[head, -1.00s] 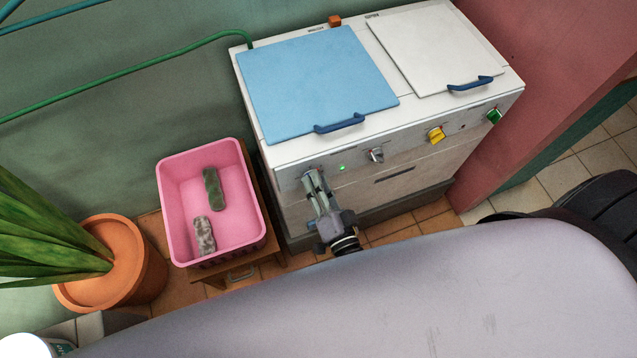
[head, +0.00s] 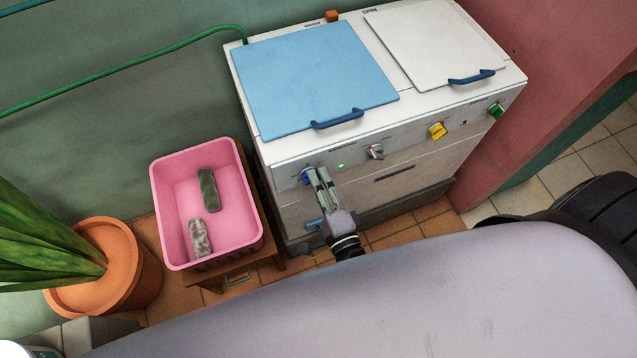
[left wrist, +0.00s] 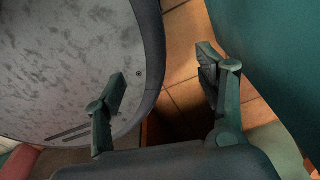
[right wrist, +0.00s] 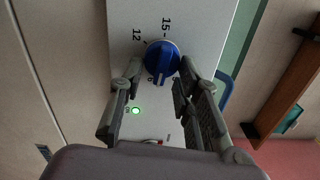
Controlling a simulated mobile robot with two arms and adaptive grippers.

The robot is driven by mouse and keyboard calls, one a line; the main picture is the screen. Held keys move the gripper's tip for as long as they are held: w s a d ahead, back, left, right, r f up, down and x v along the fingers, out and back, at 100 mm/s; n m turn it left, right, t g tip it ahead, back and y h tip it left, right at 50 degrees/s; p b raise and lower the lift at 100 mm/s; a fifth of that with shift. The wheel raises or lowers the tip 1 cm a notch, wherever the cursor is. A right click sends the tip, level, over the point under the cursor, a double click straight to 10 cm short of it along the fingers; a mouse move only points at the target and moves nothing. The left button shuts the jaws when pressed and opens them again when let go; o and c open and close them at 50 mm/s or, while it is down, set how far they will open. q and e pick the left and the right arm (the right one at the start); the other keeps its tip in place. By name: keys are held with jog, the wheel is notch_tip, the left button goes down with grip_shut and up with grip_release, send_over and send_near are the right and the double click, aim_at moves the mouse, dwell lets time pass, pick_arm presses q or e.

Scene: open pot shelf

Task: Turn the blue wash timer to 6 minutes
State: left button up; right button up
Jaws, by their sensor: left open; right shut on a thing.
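The blue wash timer (head: 308,177) is a round knob at the left end of the washing machine's front panel. In the right wrist view the blue knob (right wrist: 162,57) sits between the fingertips, with 12 and 15 printed above it. A pale mark on its grip points down in that picture, near a partly covered digit. My right gripper (head: 315,172) is shut on the knob; its fingers (right wrist: 160,68) lie on both sides of it. The other dial marks are hidden or too small to read. My left gripper (left wrist: 162,80) is open and empty, away from the machine.
The white machine has a blue lid (head: 315,80), a white lid (head: 432,48), a grey knob (head: 376,151), a yellow knob (head: 437,131) and a green knob (head: 496,111). A lit green lamp (head: 341,166) is close to the gripper. A pink basket (head: 160,215) and a potted plant (head: 115,270) stand left.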

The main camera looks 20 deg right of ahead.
jog(key=shift+f+m, duration=0.1)
jog(key=shift+m, duration=0.4)
jog(key=o, duration=1)
jog(key=s, duration=1.2)
jog(key=shift+d, duration=0.2)
jog(key=shift+f, duration=0.1)
